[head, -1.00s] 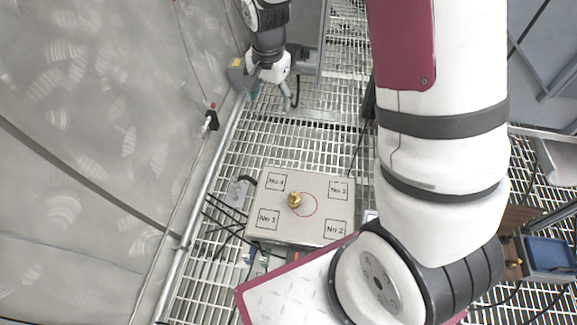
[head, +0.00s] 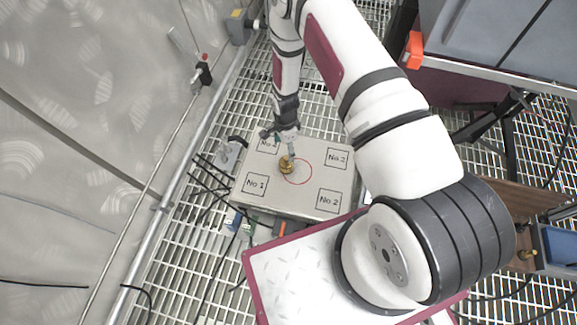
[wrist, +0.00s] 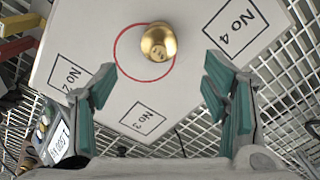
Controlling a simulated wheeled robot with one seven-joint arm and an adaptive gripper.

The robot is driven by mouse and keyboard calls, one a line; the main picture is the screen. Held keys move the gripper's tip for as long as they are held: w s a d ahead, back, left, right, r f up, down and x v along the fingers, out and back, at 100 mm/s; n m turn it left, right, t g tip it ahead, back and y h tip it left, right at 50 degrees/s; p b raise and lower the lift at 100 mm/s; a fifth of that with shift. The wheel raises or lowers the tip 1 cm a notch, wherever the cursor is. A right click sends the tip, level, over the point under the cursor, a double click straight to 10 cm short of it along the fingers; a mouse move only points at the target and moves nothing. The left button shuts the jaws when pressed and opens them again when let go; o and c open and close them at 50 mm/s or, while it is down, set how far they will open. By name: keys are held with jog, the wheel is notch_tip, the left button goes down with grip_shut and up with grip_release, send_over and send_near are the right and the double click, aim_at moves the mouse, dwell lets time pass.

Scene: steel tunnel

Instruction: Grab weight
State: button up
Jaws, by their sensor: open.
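The brass weight (head: 286,167) stands on the pale box top (head: 305,195), at the left edge of a drawn red circle. In the wrist view the weight (wrist: 158,42) shows from above, overlapping the circle's right side. My gripper (head: 287,147) is just behind and above the weight in the head view. In the wrist view my gripper (wrist: 158,82) is open, with its green-padded fingers wide apart and nothing between them. The weight lies ahead of the fingertips, apart from them.
The box top has marked squares No 1 (head: 256,184), No 2 (head: 329,201), No 3 (head: 337,157) and No 4, partly hidden by my gripper. Metal grating (head: 190,245) surrounds the box. A pipe rail and tunnel wall (head: 90,140) bound the left. A wooden box (head: 525,225) stands at right.

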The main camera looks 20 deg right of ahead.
aim_at(286, 164)
notch_tip(286, 164, down, 13)
jog(key=b, duration=0.5)
jog(key=shift+r, duration=0.2)
jog(key=shift+d, duration=0.1)
grip_shut()
